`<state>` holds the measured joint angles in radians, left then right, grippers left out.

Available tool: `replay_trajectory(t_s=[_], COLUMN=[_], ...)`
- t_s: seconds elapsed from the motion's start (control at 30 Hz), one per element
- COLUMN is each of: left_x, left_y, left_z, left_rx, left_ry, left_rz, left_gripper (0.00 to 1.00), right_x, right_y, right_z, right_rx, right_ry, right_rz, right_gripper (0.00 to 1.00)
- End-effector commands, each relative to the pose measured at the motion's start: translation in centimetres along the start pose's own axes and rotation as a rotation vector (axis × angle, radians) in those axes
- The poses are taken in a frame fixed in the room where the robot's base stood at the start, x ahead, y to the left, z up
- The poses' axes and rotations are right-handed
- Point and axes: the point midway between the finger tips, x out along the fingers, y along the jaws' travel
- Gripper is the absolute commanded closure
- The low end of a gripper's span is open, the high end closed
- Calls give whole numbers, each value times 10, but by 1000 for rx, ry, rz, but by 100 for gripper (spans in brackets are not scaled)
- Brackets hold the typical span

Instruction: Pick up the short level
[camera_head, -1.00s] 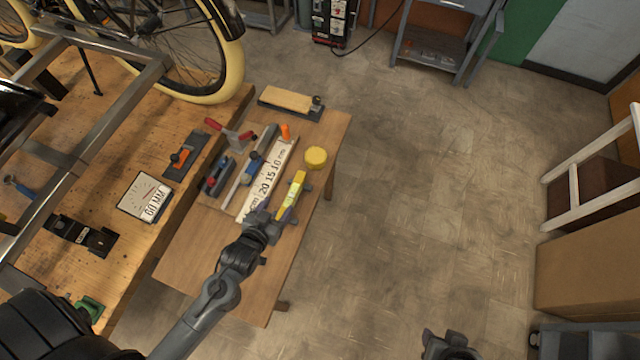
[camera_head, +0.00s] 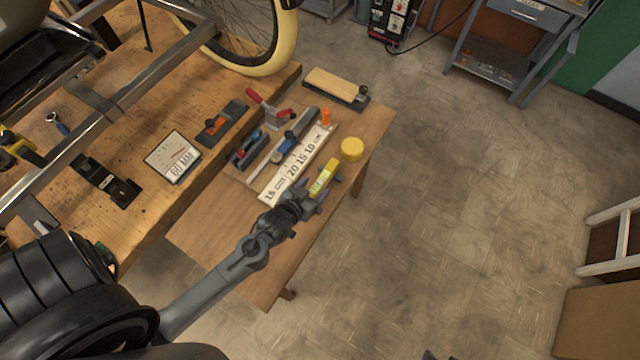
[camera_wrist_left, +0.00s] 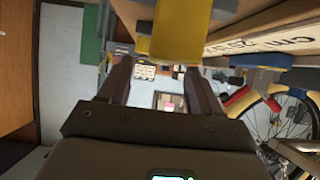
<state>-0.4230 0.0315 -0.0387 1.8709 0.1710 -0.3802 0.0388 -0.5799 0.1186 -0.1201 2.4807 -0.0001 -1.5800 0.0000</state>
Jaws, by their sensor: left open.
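The short level (camera_head: 323,178) is a small yellow bar near the right edge of the small wooden table, beside the white ruler. My left gripper (camera_head: 316,193) is at its near end, jaws open, with one finger toward each side. In the left wrist view, the yellow level (camera_wrist_left: 180,32) fills the top middle, ahead of the open fingers of the left gripper (camera_wrist_left: 157,68). I cannot tell whether the fingers touch it. Only a dark sliver of my right gripper (camera_head: 429,355) shows at the bottom edge.
The white ruler (camera_head: 285,172) lies close left of the level. A round yellow object (camera_head: 351,149) is just beyond it. Clamps and other tools lie further left, and a sanding-block-like piece (camera_head: 333,84) at the back. Open floor is to the right.

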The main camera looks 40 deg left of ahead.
Motion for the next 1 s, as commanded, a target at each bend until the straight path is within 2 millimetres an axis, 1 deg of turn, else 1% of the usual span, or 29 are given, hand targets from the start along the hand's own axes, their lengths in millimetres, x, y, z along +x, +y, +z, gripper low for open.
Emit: replay_trajectory(t_s=[0.2,0.33,0.47,0.67,0.7,0.87,1.0], left_x=[28,42,48,48,48,48,48], left_y=[-1,-1,-1,-1,-1,-1,-1], left_z=[0,0,0,0,0,0,0], left_rx=[1,1,1,1,0,0,0], left_ry=[1,0,0,0,0,0,0], left_rz=[0,0,0,0,0,0,0], left_gripper=[36,36,36,36,38,62,84], right_x=[6,8,9,8,8,8,8], right_y=[2,2,1,0,0,-1,-1], right_z=[2,3,3,3,3,3,2], right_rx=[-7,-7,-6,-2,-1,2,4], right_ry=[-1,-1,-1,-1,-1,0,0], right_rz=[6,6,5,2,1,-2,-3], right_gripper=[57,57,57,57,57,57,57])
